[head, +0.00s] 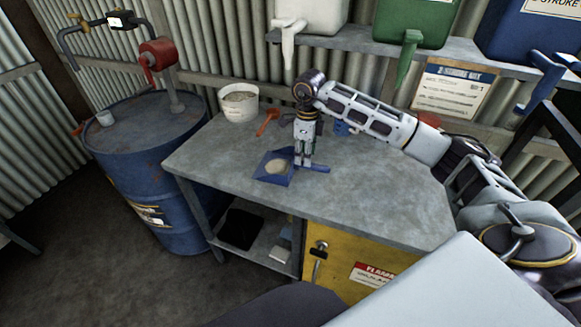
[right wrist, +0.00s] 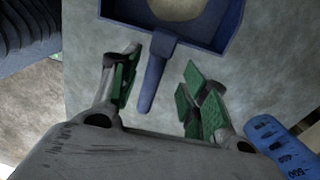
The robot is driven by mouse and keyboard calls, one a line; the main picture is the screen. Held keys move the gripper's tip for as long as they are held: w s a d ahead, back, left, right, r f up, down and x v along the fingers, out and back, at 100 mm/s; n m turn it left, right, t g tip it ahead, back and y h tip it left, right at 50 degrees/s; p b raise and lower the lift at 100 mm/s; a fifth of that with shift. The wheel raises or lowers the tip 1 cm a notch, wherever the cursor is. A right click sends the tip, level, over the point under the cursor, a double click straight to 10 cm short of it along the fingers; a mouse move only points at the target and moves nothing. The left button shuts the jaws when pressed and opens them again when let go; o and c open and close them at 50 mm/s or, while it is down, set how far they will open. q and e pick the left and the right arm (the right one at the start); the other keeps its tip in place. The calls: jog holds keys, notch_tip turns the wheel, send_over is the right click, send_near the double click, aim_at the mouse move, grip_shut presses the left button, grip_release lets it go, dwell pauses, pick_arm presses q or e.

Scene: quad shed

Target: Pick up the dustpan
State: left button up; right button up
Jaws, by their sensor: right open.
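The blue dustpan (head: 263,175) lies on the grey workbench, with a pale round patch of material in its pan. Its handle points right in the head view. My right gripper (head: 303,163) is above the bench at the handle, pointing down. In the right wrist view the dustpan (right wrist: 205,42) is at the top, and its handle reaches down between the spread green-padded fingers of the right gripper (right wrist: 160,82). The fingers are open, with a visible gap on both sides of the handle. My left gripper is not in view.
On the workbench (head: 385,209), a white bucket (head: 239,110) and an orange tool (head: 267,122) stand behind the dustpan. A blue drum (head: 160,160) stands left. White, green and blue containers (head: 415,22) sit on a shelf above. The bench's front right is clear.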

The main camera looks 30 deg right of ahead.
aim_at(293, 166)
jog(key=shift+f, duration=0.15)
jog(key=shift+s+f, duration=0.15)
jog(key=shift+f, duration=0.4)
notch_tip(293, 166, down, 3)
jog(key=shift+s+a+f+p, duration=0.1)
jog(key=shift+f+p, duration=0.05)
jog(key=shift+p, duration=0.3)
jog(key=shift+f, duration=0.25)
jog(key=shift+c, duration=0.3)
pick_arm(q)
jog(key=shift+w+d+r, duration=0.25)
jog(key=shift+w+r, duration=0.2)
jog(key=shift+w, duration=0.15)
pick_arm(e)
grip_shut()
